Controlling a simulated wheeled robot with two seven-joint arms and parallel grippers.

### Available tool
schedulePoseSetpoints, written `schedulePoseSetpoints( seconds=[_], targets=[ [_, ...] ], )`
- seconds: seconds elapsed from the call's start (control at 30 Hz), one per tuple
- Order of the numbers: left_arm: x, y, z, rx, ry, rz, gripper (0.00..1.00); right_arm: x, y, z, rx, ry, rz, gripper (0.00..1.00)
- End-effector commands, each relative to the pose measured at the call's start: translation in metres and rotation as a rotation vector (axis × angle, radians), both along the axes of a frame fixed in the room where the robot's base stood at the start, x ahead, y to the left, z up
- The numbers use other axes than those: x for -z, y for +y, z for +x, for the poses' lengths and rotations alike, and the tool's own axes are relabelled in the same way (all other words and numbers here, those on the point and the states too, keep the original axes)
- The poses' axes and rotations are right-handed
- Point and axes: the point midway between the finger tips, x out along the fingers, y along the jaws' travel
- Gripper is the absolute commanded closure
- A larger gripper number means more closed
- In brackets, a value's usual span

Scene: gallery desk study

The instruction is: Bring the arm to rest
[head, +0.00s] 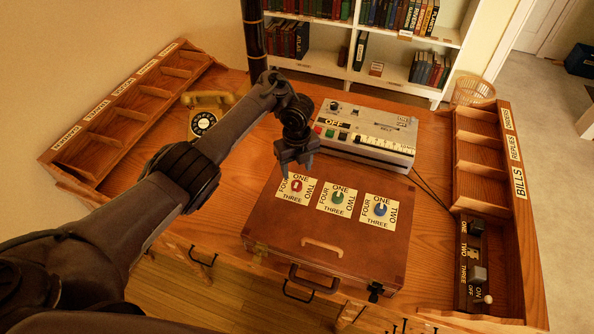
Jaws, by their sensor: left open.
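My left arm reaches in from the lower left, and my left gripper (297,170) hangs open, pointing down, over the back left part of a brown wooden case (262,236). Its fingertips are just behind and above a red knob (296,186) on a card marked ONE to FOUR. I cannot tell whether they touch anything. Nothing shows between the fingers. A green knob (338,197) and a blue knob (381,209) sit on matching cards to the right. My right gripper is not in view.
Behind the case stands a grey device (380,150) with coloured buttons and an OFF label. A yellow telephone (205,112) is near the forearm. Wooden racks (130,118) line the left, with labelled compartments (487,160) and a switch box (470,262) at right. Bare desk (432,225) shows between.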

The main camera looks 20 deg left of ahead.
Motion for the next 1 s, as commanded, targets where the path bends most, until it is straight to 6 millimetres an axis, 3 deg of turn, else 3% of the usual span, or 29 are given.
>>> schedulePoseSetpoints(
  seconds=[0.13, 0.73, 0.87, 1.0],
  targets=[
    [-0.012, 0.0, 0.0, 0.0, 0.0, 0.0, 0.48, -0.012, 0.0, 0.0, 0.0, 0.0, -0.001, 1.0],
    [-0.01, -0.001, 0.0, -0.003, -0.002, -0.001, 0.48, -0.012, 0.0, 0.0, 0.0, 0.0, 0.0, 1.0],
    [0.006, -0.016, -0.005, -0.055, -0.034, -0.012, 0.48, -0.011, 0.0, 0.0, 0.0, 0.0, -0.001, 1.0],
    [0.032, -0.048, -0.019, -0.23, -0.118, -0.053, 0.48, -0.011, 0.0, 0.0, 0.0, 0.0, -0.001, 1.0]
  ],
)
